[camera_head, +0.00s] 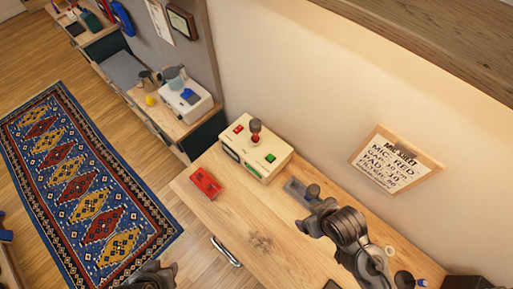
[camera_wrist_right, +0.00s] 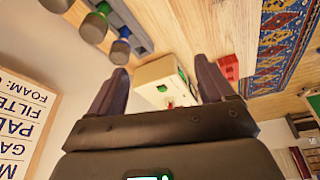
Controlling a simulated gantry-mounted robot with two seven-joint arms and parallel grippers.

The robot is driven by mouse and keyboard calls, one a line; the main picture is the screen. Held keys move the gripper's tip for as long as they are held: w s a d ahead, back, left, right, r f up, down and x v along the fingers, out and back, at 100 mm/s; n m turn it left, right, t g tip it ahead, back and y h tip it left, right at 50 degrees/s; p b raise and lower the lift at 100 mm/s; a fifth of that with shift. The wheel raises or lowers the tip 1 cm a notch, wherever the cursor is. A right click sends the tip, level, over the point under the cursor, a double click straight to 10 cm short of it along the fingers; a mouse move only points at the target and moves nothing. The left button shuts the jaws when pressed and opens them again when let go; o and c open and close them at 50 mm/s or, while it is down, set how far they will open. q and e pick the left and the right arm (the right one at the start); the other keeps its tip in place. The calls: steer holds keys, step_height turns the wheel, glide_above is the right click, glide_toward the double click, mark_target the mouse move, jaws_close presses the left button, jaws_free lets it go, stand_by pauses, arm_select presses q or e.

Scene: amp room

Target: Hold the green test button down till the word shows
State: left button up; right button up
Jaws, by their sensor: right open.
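A cream box (camera_head: 262,144) stands on the wooden table near the wall. The green button (camera_head: 271,157) is on its top at the right, with a red button (camera_head: 238,128) at the left and a dark-headed red piece (camera_head: 255,132) between. A small green strip shows on its front; I can read no word there. My right gripper (camera_head: 308,208) is right of the box, apart from it. In the right wrist view the open, empty gripper (camera_wrist_right: 161,66) points towards the box (camera_wrist_right: 160,75); a green patch (camera_wrist_right: 183,75) shows on it. My left gripper (camera_head: 155,272) is at the bottom edge, its jaws unclear.
A red box (camera_head: 205,183) lies on the table left of the cream box. A framed written sign (camera_head: 395,160) hangs on the wall. The front middle of the table is clear.

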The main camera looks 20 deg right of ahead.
steer(key=shift+d, duration=0.1)
jaws_close()
stand_by(1.4)
